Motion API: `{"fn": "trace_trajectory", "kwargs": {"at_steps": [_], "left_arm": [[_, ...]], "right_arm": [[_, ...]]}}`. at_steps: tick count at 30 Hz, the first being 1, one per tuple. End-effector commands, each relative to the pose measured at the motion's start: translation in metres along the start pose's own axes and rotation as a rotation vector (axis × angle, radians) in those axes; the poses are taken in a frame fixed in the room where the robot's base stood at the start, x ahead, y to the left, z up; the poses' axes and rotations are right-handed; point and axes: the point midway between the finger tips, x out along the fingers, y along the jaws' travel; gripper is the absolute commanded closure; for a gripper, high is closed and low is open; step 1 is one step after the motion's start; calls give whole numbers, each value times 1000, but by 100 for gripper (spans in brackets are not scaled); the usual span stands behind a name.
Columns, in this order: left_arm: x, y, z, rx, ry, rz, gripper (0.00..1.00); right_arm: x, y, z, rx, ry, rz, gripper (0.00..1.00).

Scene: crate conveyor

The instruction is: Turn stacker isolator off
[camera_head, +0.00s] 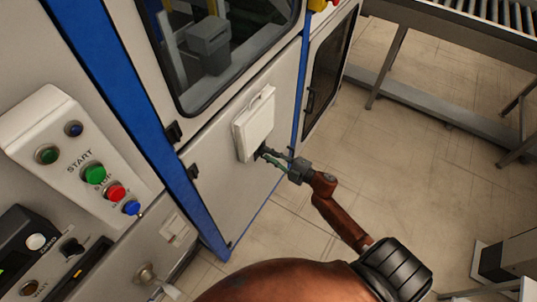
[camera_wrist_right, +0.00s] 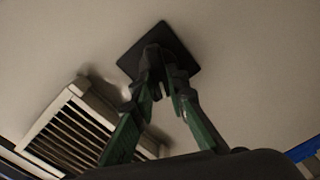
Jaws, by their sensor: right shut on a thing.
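In the right wrist view, a dark square plate (camera_wrist_right: 176,44), which looks like the isolator's, is mounted on a pale panel. My right gripper (camera_wrist_right: 158,62) has its green-sided fingers closed together on a dark knob at the middle of this plate. The fingertips hide most of the knob, so its angle cannot be told. In the head view, my right gripper (camera_head: 263,155) reaches the cabinet door just below and right of a white box. The isolator there is small, dark and mostly hidden by the fingers. My left gripper is not in view.
The white box (camera_head: 254,124) sticks out from the door close above the gripper. A louvred vent (camera_wrist_right: 72,125) lies beside the fingers in the wrist view. A button panel (camera_head: 75,155) is at the left, a conveyor (camera_head: 460,30) at the upper right.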

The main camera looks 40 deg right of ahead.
Motion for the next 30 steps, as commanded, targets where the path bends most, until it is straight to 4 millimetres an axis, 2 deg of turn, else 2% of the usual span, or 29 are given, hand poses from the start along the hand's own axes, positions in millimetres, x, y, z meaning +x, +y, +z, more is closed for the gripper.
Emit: {"fn": "trace_trajectory", "kwargs": {"at_steps": [6,15,30], "left_arm": [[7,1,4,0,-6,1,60],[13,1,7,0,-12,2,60],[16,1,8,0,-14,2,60]], "right_arm": [[0,-3,1,-185,-1,-1,100],[0,-3,1,-363,-1,0,100],[0,-3,1,-446,-1,-1,100]]}}
